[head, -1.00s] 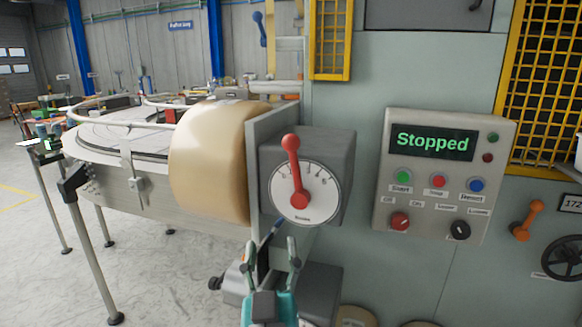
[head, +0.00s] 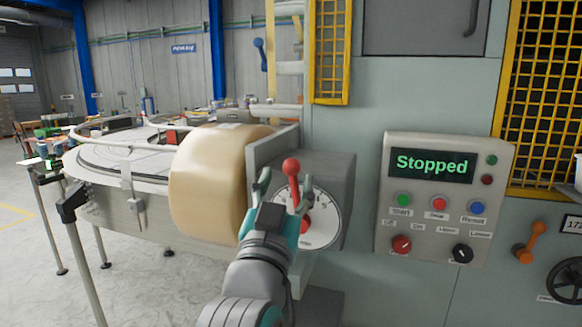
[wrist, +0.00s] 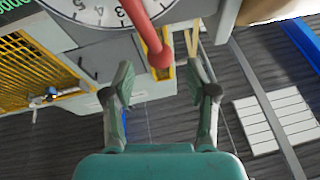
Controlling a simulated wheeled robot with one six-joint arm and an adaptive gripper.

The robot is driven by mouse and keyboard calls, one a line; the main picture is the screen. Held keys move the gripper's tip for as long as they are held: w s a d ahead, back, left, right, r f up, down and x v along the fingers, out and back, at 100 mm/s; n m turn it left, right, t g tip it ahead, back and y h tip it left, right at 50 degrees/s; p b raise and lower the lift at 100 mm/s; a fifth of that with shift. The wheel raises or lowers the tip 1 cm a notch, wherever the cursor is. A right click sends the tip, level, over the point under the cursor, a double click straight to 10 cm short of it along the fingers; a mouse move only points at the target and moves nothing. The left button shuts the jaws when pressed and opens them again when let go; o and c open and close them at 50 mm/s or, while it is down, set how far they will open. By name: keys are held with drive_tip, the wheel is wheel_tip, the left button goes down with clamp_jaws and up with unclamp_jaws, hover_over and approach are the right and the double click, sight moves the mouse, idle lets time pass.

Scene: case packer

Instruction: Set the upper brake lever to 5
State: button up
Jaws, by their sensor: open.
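The upper brake lever (head: 292,170) is red with a round knob and points up, tilted slightly left, over a white numbered dial (head: 323,232) on a grey box. Larger numbers run down the dial's right side; the number at the lever cannot be read surely. My gripper (head: 285,183) is open in front of the dial, with one finger on each side of the lever in the head view. It hides the dial's lower left. In the wrist view, the lever's knob (wrist: 160,57) shows just beyond and between the open fingertips (wrist: 160,78); no contact is visible.
A control panel (head: 447,205) reading "Stopped" is right of the dial. A cream roller (head: 208,185) and conveyor (head: 120,190) are at left. An orange lever (head: 530,243) and a handwheel (head: 570,280) are far right. A yellow mesh guard (head: 331,50) is above.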

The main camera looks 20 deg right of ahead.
sight(290, 172)
drive_tip(key=shift+x, duration=2.25)
clamp_jaws()
